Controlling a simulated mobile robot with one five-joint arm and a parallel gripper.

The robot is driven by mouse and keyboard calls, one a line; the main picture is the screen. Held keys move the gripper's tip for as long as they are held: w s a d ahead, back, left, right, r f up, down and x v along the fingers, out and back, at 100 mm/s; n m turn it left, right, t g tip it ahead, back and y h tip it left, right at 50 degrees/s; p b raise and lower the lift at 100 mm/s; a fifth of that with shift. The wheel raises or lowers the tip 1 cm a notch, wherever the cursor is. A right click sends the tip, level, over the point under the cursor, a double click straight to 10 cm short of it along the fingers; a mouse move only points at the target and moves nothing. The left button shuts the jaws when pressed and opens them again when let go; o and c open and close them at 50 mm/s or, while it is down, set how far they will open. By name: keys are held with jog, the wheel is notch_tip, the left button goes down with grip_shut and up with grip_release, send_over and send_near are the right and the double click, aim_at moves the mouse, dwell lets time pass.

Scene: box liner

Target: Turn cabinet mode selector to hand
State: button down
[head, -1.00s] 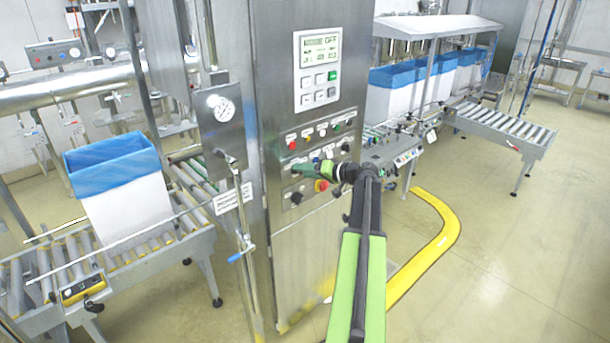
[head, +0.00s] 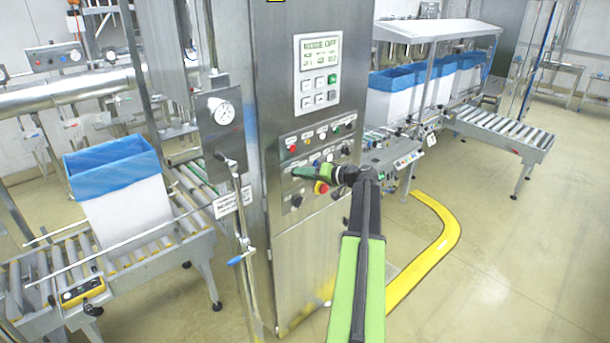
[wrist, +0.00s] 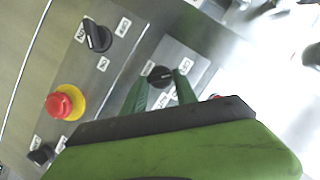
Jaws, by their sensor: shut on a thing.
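The steel cabinet (head: 300,235) stands in the middle of the head view, with a panel of buttons and black selector knobs on its face. My gripper (head: 297,171) reaches the left part of that panel, below the row of small buttons. In the wrist view my gripper (wrist: 162,80) has its two green fingers on either side of a black selector knob (wrist: 160,74) and is shut on it. In the head view the fingers hide this knob. The display (head: 320,52) appears to read "MODE OFF".
A red emergency button on a yellow collar (wrist: 62,103) is close by, also in the head view (head: 321,188). Other black knobs are at upper left (wrist: 97,36) and lower left (wrist: 40,154) of the wrist view.

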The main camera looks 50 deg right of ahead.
jog(key=shift+d+f+m+t+y+b, duration=0.15)
jog(key=shift+m+t+y+b, duration=0.3)
jog(key=shift+m+b, duration=0.7)
jog(key=shift+a+f+m+t+y+b, duration=0.15)
jog(key=shift+m+t+y+b, duration=0.25)
jog(key=shift+m+b, duration=0.7)
jog(key=shift+d+f+m+t+y+b, duration=0.2)
jog(key=shift+m+t+y+b, duration=0.25)
jog(key=shift+m+b, duration=0.7)
jog(key=shift+a, duration=0.1)
jog(key=c, duration=1)
grip_release()
jog(key=shift+o, duration=0.2)
jog(key=shift+r, duration=0.1)
jog(key=shift+s, duration=0.15)
jog(key=v, duration=1.7)
jog(key=shift+s, duration=0.15)
